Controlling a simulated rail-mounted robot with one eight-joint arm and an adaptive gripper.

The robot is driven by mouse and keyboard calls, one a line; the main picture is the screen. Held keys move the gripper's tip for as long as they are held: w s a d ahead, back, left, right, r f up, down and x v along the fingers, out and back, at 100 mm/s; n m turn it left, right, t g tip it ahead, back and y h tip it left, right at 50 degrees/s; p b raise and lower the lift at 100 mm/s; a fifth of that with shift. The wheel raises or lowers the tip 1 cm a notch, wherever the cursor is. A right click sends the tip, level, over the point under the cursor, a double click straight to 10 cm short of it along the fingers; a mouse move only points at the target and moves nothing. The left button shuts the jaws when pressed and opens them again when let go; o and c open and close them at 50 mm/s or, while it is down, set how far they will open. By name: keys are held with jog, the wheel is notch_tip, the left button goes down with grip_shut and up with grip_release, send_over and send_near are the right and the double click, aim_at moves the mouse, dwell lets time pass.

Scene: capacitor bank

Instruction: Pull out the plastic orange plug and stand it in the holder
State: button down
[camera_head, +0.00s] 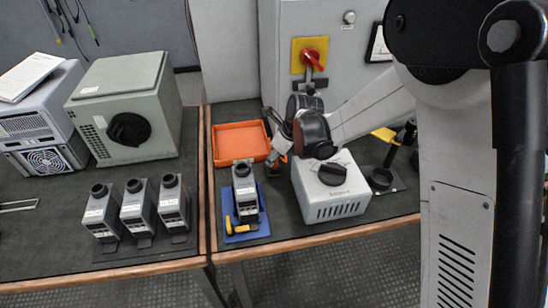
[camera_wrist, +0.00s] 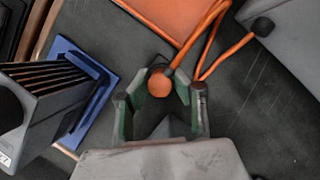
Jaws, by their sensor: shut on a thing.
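The orange plug (camera_wrist: 160,83) has a round end and sits between the finger pads of my gripper (camera_wrist: 163,92) in the wrist view. My gripper is shut on it. An orange cable (camera_wrist: 212,40) runs from beside the plug toward the upper right, with two strands showing. In the head view my gripper (camera_head: 278,152) is low between the orange tray and the grey box with a black knob (camera_head: 318,203), and the plug is mostly hidden. A black round cup on a small plate (camera_head: 381,180), right of that box, looks like the holder; it seems empty.
An orange tray (camera_head: 240,128) lies behind a grey device (camera_head: 245,183) on a blue base (camera_head: 262,222), with a yellow tool (camera_head: 236,228) beside it. A cabinet with a red switch (camera_head: 312,59) stands behind. Several grey devices (camera_head: 138,208) stand on the left table.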

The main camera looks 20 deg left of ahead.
jog(key=shift+f, duration=0.15)
jog(key=c, duration=1.5)
grip_release()
jog(key=shift+o, duration=0.2)
jog(key=v, duration=1.2)
